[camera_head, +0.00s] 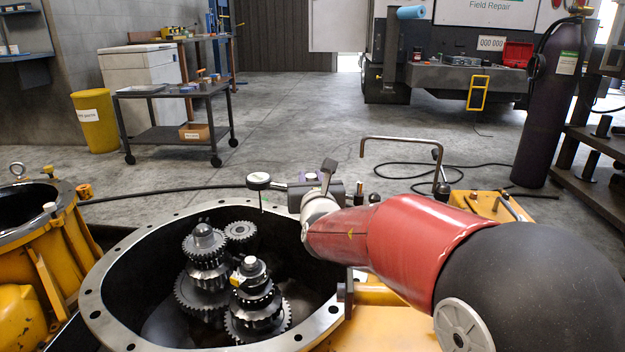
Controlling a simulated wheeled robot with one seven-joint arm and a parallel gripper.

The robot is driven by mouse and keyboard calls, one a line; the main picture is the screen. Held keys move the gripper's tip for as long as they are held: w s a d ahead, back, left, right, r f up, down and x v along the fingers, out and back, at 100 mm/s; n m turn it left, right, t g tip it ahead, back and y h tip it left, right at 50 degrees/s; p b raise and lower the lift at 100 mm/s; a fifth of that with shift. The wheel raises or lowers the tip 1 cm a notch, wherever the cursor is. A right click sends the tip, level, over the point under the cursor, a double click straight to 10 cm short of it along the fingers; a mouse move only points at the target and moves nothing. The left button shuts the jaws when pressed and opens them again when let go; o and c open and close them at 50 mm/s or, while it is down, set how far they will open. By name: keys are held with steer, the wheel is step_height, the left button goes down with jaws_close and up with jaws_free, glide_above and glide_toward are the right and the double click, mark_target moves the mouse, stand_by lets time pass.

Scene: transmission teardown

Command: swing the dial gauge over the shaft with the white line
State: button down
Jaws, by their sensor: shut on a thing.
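The dial gauge (259,181) has a round white face and a thin stem pointing down. It hangs above the far rim of the open gear housing (97,303), behind the gear shafts. My gripper (302,194) is shut at the right end of the gauge's short arm (279,186); its fingertips are hard to make out. Inside the housing stand a left shaft (203,232), a small gear shaft at the back right (240,232) and a front shaft (252,268). The front shaft has a pale and yellow mark near its top; I cannot tell clearly whether this is the white line.
A bent metal bar (400,139) rises behind my arm. A yellow housing (55,240) stands at the left. A dark hose (160,192) runs behind the gear housing. A cart (172,92) and a purple gas cylinder (548,110) stand farther back, with open floor between.

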steer(key=shift+s, duration=0.1)
stand_by(0.3)
steer(key=c, duration=1.3)
jaws_free()
steer(key=shift+o, duration=0.2)
steer(key=s, duration=0.7)
steer(key=shift+s+d, duration=0.4)
steer(key=shift+d, duration=0.05)
steer(key=shift+c, duration=0.4)
